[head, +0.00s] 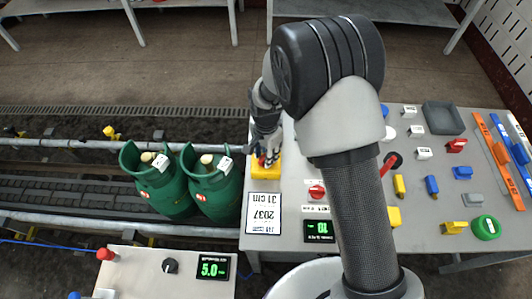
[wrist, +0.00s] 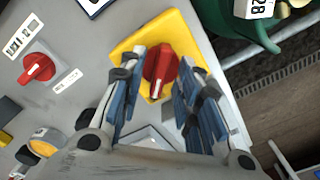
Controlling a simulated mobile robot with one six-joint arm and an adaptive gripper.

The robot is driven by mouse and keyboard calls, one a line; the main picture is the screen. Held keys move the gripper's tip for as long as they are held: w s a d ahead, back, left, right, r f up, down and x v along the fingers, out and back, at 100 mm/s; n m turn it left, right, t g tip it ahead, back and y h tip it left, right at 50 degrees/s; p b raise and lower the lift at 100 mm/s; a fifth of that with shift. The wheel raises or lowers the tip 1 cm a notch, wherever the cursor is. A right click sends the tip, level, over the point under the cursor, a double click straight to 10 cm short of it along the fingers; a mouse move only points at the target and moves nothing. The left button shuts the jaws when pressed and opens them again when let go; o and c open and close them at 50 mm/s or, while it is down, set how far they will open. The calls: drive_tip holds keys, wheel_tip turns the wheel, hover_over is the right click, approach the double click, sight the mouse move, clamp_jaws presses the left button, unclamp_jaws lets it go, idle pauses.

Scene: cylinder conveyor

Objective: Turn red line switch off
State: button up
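A red rotary switch (wrist: 161,72) on a yellow plate sits in the middle of the wrist view. My gripper (wrist: 164,66) has its two blue-padded fingers apart, one on each side of the red knob. The left finger is very close to the knob; I cannot tell whether it touches. In the head view my gripper (head: 268,160) is down over the yellow plate (head: 263,172) at the table's left edge, and the knob is mostly hidden. A second red rotary switch (wrist: 38,68) with white labels is to the left in the wrist view; it also shows in the head view (head: 317,191).
Two green gas cylinders (head: 158,180) (head: 214,184) stand on the conveyor left of the table. A display reading 10 (head: 320,230) and a label sheet (head: 264,213) are on the table. A control box (head: 170,285) is at the front left. Coloured blocks and tools fill the right side.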

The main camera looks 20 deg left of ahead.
wheel_tip(320, 180, up, 12)
idle(0.7)
idle(0.4)
